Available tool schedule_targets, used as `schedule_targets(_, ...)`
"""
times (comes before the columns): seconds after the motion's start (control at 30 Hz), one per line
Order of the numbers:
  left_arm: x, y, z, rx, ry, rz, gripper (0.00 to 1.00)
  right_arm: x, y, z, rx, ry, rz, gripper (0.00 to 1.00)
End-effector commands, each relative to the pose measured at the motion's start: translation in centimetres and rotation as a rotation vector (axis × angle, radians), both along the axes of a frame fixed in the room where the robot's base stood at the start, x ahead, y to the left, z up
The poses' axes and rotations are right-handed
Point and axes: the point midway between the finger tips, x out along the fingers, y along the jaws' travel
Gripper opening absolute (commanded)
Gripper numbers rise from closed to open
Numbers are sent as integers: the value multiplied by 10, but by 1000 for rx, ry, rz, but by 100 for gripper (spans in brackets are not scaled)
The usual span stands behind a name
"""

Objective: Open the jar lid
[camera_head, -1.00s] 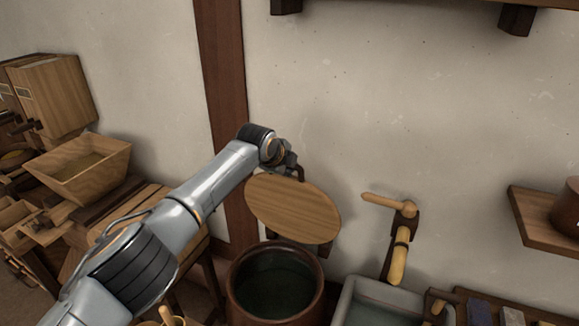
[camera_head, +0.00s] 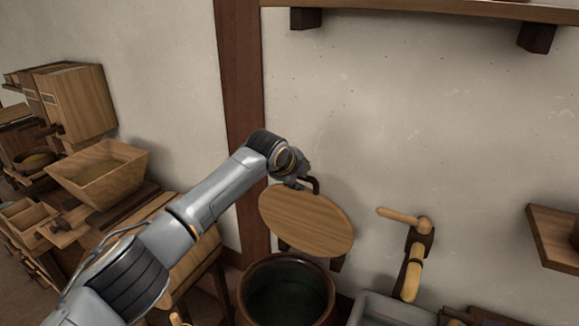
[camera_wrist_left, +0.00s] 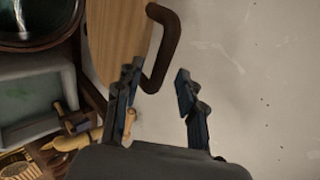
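The jar (camera_head: 245,294) is a dark brown round vessel with its mouth uncovered and a dark interior; its mouth also shows in the left wrist view (camera_wrist_left: 40,44). Its round wooden lid (camera_head: 306,222) stands tilted up behind the mouth, near the wall. In the left wrist view the lid (camera_wrist_left: 112,40) carries a dark curved handle (camera_wrist_left: 166,45). My left gripper (camera_head: 300,178) is at the lid's upper edge by this handle. Its fingers (camera_wrist_left: 158,80) are apart, with the handle's lower end close to the left fingertip. My right gripper is not in view.
A wooden crank with a yellow grip (camera_head: 413,278) stands right of the lid, above a grey basin (camera_head: 385,312). A wooden bench with a square hopper (camera_head: 98,177) is at the left. Shelves (camera_head: 420,10) are on the wall.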

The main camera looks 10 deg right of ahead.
Motion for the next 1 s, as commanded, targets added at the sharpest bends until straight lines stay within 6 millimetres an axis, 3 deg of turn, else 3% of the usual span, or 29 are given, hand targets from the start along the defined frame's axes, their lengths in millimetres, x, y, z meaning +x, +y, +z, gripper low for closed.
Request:
schedule_targets(0.6,-51,39,61,-2,-5,0,39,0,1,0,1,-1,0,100)
schedule_targets(1.0,-57,43,67,-1,-4,1,39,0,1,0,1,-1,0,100)
